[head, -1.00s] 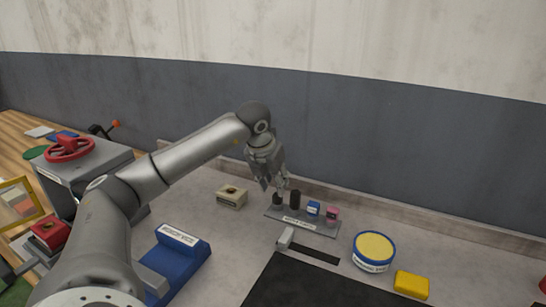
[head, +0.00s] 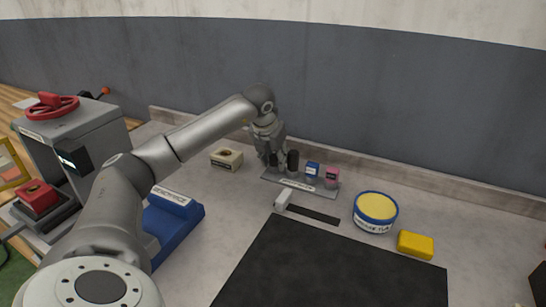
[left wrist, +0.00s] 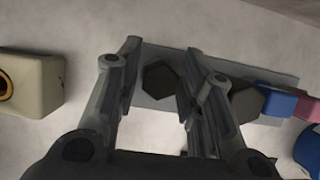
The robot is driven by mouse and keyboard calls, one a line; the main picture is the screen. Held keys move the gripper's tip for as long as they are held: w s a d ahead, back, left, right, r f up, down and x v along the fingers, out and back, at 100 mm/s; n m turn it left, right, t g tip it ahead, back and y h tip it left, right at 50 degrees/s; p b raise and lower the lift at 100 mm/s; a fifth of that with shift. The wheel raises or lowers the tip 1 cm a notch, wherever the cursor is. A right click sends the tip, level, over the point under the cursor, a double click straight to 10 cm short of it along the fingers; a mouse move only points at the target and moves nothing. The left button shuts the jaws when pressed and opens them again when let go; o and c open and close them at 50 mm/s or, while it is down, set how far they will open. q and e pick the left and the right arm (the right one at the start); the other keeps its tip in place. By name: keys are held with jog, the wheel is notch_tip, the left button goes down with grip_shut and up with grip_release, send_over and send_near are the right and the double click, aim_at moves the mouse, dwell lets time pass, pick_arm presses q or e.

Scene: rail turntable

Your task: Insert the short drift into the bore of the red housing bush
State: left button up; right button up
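The red housing bush (head: 38,196) is a red block with a dark bore on top, at the left of the head view, below the grey press. Dark pegs stand on a grey rack (head: 327,192). The left one is shorter, which I take for the short drift; it shows in the left wrist view as a dark hexagonal top (left wrist: 160,78). My left gripper (head: 276,163) is lowered at that peg. Its fingers (left wrist: 161,55) are open on either side of it, with a gap. The right gripper is not in view.
A taller dark peg (head: 292,163), a blue-labelled piece (head: 312,170) and a pink piece (head: 332,177) stand beside it. A beige block (head: 226,158), blue fixture (head: 175,225), round tin (head: 375,212) and yellow block (head: 415,244) are nearby. The black mat (head: 330,270) is clear.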

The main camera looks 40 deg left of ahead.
pick_arm(q)
jog(key=c, duration=0.7)
jog(key=o, duration=0.4)
grip_shut()
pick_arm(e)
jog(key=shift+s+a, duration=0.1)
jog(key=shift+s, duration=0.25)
pick_arm(q)
jog(key=shift+r+p, duration=0.6)
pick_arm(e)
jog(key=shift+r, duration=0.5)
pick_arm(q)
jog(key=shift+r, duration=0.1)
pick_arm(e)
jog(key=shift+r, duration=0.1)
